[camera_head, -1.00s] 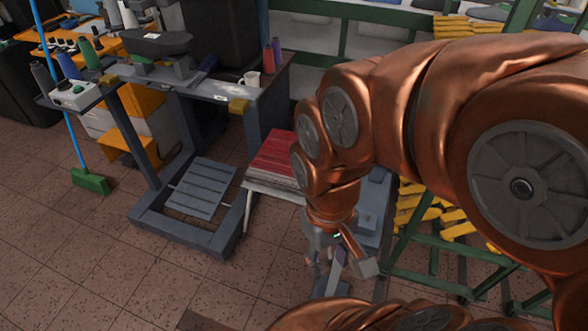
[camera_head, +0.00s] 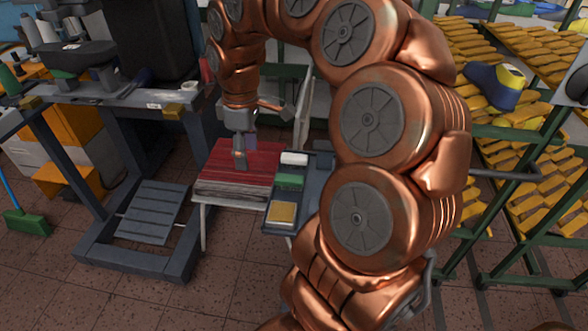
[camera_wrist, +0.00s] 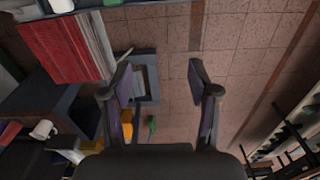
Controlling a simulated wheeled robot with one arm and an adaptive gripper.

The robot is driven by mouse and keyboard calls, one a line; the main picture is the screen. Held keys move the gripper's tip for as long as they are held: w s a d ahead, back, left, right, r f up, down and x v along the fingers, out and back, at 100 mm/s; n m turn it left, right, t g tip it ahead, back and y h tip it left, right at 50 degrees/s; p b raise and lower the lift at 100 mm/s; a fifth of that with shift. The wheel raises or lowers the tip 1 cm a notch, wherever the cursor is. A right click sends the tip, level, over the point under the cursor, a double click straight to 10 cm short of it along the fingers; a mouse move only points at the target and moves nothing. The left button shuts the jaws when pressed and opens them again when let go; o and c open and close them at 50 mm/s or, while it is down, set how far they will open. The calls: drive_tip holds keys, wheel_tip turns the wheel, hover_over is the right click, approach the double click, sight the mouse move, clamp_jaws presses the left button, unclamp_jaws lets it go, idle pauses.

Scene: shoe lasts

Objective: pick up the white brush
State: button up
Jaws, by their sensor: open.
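The white brush (camera_head: 294,158) appears as a small white block at the far end of a blue-grey tray (camera_head: 312,181). A green block (camera_head: 289,181) and a yellow-topped block (camera_head: 283,212) lie nearer on the same tray. My gripper (camera_head: 257,138) is above the red stack, left of the white brush and apart from it. In the wrist view my gripper (camera_wrist: 161,82) is open, with nothing between its fingers. A white piece, seemingly the same brush (camera_wrist: 61,5), is cut off at the top left edge there.
A stack of red sheets (camera_head: 236,168) lies on a white stand left of the tray. A grey machine table (camera_head: 150,95) stands at left. Green racks with yellow slats (camera_head: 520,150) stand at right. My arm covers the area right of the tray. Tiled floor is open in front.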

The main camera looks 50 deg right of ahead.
drive_tip(key=w+d+f+b, duration=0.2)
drive_tip(key=d+f, duration=0.2)
drive_tip(key=d, duration=0.4)
hover_over(294, 156)
drive_tip(key=f, duration=0.2)
drive_tip(key=shift+s+a+f+b, duration=0.2)
drive_tip(key=shift+a+f+b, duration=0.15)
drive_tip(key=shift+f+b, duration=0.05)
drive_tip(key=shift+w+d+f+p, duration=0.1)
drive_tip(key=shift+d+f+p, duration=0.1)
drive_tip(key=shift+f, duration=1.75)
drive_tip(key=shift+w+d+f+p, duration=0.1)
drive_tip(key=shift+d+f, duration=0.1)
drive_tip(key=shift+f, duration=1.7)
clamp_jaws()
